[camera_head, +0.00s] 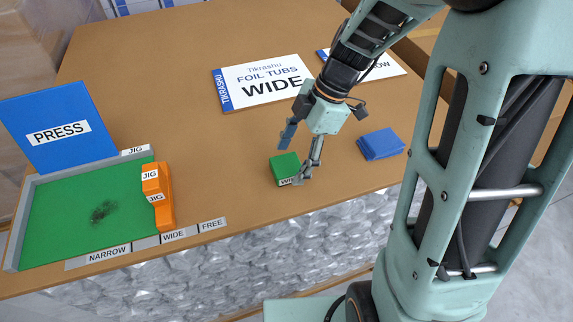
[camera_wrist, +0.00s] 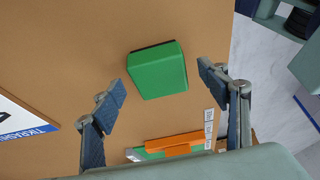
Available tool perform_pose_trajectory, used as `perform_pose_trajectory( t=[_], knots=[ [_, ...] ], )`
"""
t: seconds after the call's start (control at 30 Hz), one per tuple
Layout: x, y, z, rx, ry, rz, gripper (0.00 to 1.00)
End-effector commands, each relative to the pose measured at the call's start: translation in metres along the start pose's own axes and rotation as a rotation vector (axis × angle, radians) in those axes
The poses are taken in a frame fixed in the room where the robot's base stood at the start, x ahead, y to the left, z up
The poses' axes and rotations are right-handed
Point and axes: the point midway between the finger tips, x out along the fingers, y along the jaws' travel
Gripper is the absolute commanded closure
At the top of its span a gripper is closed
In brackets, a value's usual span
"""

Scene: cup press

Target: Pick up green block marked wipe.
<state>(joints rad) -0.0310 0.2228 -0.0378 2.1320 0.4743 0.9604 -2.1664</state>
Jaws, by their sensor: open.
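The green block (camera_head: 284,165) lies on the brown table in the head view. A label starting "WI" shows on its front side, partly covered by a finger of my gripper. My gripper (camera_head: 298,162) is open just above and around the block, one finger behind it and one at its front right. In the wrist view the green block (camera_wrist: 157,70) sits beyond my open fingertips (camera_wrist: 161,82), roughly centred between them. No finger visibly grips it.
A blue block (camera_head: 380,145) lies to the right. The "WIDE" sign (camera_head: 262,84) lies behind. At left are a green tray (camera_head: 60,215) with a dark smudge, orange jig pieces (camera_head: 158,195) and a blue PRESS panel (camera_head: 60,105). The table's front edge is near.

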Motion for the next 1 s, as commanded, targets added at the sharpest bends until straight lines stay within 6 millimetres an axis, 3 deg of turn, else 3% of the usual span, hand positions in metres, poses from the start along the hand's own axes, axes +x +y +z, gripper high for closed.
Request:
perform_pose_trajectory(
  t=[0.17,0.43,0.83,1.0],
  knots=[
    [0.02,0.0,0.0,0.0,0.0,-0.001,0.32],
    [0.022,0.0,0.0,0.0,0.0,0.001,0.33],
    [0.021,0.0,0.0,0.0,0.0,0.001,0.77],
    [0.021,0.0,0.0,0.0,0.0,0.001,0.79]
  ],
)
